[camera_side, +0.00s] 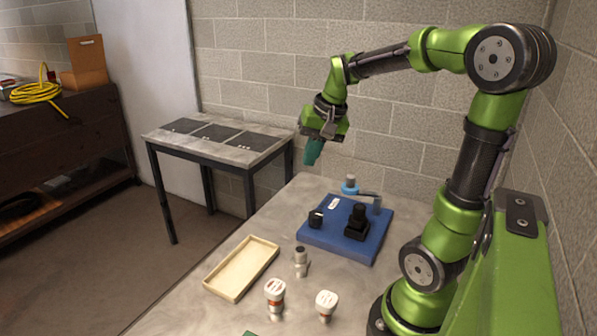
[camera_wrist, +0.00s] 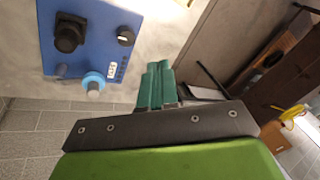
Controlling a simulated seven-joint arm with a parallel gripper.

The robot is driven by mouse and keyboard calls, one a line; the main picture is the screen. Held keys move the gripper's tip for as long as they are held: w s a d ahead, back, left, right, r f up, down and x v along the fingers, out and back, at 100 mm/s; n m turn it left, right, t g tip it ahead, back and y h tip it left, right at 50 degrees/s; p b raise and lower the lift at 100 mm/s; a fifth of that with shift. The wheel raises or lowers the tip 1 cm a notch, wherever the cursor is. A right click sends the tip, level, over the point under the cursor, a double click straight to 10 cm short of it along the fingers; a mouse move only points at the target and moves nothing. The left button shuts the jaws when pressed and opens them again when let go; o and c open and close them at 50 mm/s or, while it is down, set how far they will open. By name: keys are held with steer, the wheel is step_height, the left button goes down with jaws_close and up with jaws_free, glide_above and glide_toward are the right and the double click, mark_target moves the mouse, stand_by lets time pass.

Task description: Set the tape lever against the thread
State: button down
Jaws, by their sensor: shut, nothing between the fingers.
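A blue board (camera_side: 325,240) lies on the table. At its far edge is a light-blue ring (camera_side: 350,190) with a grey top, perhaps the tape. A thin dark bar (camera_side: 366,194), perhaps the lever, runs from near it toward a grey-blue post (camera_side: 377,205). I cannot tell whether bar and post touch. The ring also shows in the wrist view (camera_wrist: 93,81), but the bar is not clear there. My gripper (camera_side: 312,157) has green fingers, shut and empty, high above and left of the ring. Its fingers also show in the wrist view (camera_wrist: 157,75), clear of the board.
The board also carries a black block with a knob (camera_side: 357,224), a small black knob (camera_side: 315,219) and a white label (camera_side: 334,203). A wooden tray (camera_side: 243,268), a small cylinder (camera_side: 301,262) and two white-capped fittings (camera_side: 275,295) (camera_side: 326,303) stand nearer the camera. A wall rises behind.

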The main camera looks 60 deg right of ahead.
steer(key=s+d+m+g+y, duration=0.1)
steer(key=s+d+m, duration=0.1)
steer(key=d, duration=0.6)
steer(key=s+d+m+y, duration=0.1)
steer(key=s+d+m, duration=0.2)
steer(key=d, duration=0.6)
steer(key=s+d+m+g+y, duration=0.1)
steer(key=s+d+m+y, duration=0.1)
steer(key=d+m, duration=0.3)
steer(key=d, duration=0.4)
steer(key=shift+s+f+g, duration=0.15)
steer(key=shift+s+g, duration=0.15)
steer(key=shift+s, duration=0.05)
steer(key=shift+d, duration=0.1)
steer(key=shift+f, duration=0.1)
glide_toward(351, 183)
steer(key=shift+w+d+f, duration=0.1)
steer(key=shift+d+f, duration=0.1)
steer(key=shift+f, duration=0.7)
steer(key=shift+w+d+f, duration=0.15)
steer(key=shift+d+f, duration=0.1)
steer(key=shift+f, duration=0.65)
steer(key=shift+w+d+f, duration=0.1)
steer(key=shift+d+f, duration=0.1)
steer(key=shift+f, duration=0.65)
